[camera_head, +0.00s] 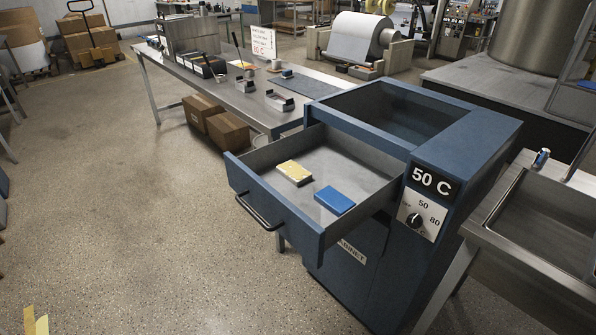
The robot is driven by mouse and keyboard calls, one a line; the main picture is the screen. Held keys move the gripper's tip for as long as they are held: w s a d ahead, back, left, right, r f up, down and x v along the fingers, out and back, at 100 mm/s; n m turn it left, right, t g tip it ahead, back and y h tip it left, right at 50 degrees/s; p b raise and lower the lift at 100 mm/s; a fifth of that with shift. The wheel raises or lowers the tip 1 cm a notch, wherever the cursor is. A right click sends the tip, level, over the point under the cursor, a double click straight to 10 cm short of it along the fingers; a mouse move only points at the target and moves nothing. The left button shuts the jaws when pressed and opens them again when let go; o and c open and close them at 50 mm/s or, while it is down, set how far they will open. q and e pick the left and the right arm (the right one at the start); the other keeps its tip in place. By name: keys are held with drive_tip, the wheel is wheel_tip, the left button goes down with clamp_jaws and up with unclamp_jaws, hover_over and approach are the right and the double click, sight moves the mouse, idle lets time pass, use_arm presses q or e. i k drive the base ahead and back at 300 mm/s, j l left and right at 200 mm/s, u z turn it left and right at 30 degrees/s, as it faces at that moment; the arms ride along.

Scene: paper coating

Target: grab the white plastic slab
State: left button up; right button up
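I cannot make out a plainly white plastic slab. In the open drawer (268,222) of the blue cabinet lie two small blocks, apart from each other. One block (295,171) has a yellow top and a pale, whitish side. The other block (334,200) is blue and lies nearer the drawer's right side. Neither of my grippers is in view.
The blue cabinet (480,135) has a "50 C" sign and a dial (413,220). A steel sink (545,225) stands at the right. Cardboard boxes (227,131) sit under the metal table (225,98). The floor at left is mostly clear.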

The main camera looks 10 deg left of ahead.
sight(293, 173)
drive_tip(key=i+j+z, duration=0.35)
drive_tip(key=j+z, duration=0.3)
drive_tip(key=i+j, duration=0.05)
